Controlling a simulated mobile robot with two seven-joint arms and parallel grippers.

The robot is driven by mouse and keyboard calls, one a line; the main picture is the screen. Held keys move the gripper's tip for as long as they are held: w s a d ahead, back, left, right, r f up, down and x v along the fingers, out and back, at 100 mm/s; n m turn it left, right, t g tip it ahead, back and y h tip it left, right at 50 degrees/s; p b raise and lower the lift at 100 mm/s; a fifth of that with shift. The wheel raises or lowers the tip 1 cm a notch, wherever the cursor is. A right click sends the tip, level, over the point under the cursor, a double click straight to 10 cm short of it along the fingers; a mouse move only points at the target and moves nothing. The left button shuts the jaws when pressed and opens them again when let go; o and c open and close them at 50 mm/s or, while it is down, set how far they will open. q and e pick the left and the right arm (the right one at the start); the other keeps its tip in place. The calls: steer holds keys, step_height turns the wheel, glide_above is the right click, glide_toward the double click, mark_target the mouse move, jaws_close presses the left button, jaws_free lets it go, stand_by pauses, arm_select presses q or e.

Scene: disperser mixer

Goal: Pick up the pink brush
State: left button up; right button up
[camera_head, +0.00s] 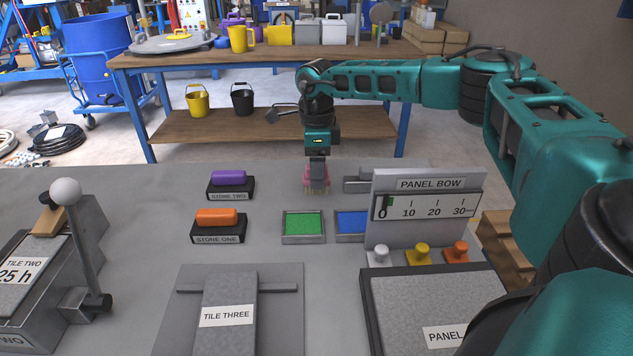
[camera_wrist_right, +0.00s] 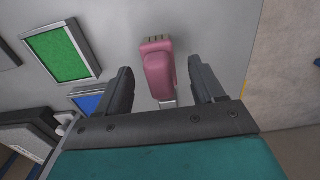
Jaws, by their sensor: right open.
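In the right wrist view the pink brush (camera_wrist_right: 158,70) lies between the two spread fingers of my right gripper (camera_wrist_right: 162,85). The jaws are open and a gap shows on each side of the brush. I cannot tell how far the fingertips reach down beside it. My left gripper is not in view.
A green pad (camera_head: 303,224) and a blue pad (camera_head: 351,223) lie in front of the brush. Purple (camera_head: 229,178) and orange (camera_head: 216,216) stones sit to the left.

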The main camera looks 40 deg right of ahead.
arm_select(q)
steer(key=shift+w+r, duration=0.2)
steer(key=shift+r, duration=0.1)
arm_select(e)
steer(key=shift+c, duration=0.2)
steer(key=c, duration=1.1)
arm_select(q)
steer(key=p, duration=0.1)
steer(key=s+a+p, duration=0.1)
steer(key=p, duration=0.1)
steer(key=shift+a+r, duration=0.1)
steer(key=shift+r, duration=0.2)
arm_select(e)
step_height(320, 180, up, 20)
steer(key=shift+c, duration=0.2)
steer(key=o, duration=0.5)
steer(key=c, duration=0.4)
